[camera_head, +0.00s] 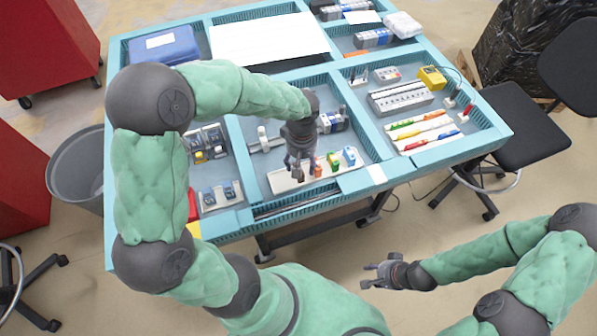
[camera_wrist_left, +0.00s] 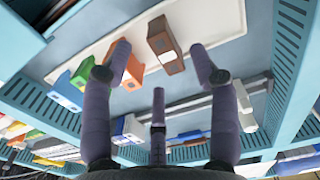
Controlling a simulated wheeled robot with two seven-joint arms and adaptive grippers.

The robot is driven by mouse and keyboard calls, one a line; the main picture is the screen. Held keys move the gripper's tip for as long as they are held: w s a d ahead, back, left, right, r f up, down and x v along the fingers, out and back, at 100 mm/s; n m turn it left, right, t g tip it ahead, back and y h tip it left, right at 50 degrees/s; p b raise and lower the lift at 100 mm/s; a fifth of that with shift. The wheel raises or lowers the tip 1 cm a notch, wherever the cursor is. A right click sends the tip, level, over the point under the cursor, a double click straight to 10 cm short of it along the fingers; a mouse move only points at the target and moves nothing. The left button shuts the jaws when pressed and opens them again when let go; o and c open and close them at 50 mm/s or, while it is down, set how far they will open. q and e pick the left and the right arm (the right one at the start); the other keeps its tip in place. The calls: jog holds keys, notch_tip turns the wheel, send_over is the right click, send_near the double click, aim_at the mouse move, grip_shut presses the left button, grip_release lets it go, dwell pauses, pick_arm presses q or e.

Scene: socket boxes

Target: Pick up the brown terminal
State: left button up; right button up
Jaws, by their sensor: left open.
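The brown terminal (camera_wrist_left: 165,45) stands on a white strip (camera_wrist_left: 228,15) in the left wrist view. My left gripper (camera_wrist_left: 160,52) is open, with a finger to either side of the terminal in that view; I cannot tell whether they touch it. In the head view my left gripper (camera_head: 298,172) is over the left part of the white strip (camera_head: 282,184) and largely hides the brown terminal. An orange terminal (camera_wrist_left: 133,73), a green one (camera_wrist_left: 83,72) and a blue one (camera_wrist_left: 64,92) stand in the same row. My right gripper (camera_head: 374,276) is open and empty in front of the table.
The blue table (camera_head: 430,160) is split into compartments by raised slotted rails. A grey rail with modules (camera_head: 333,122) lies behind the strip. A grey terminal block (camera_head: 400,97) and coloured tools (camera_head: 425,132) lie to the right. A blue box (camera_head: 165,45) stands at the back left.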

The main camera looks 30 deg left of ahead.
pick_arm(q)
notch_tip(320, 180, down, 4)
jog(key=shift+s+a+f+b, duration=0.1)
jog(key=shift+f+b, duration=0.15)
jog(key=shift+b, duration=0.5)
jog(key=c, duration=1.2)
jog(key=shift+r, duration=0.2)
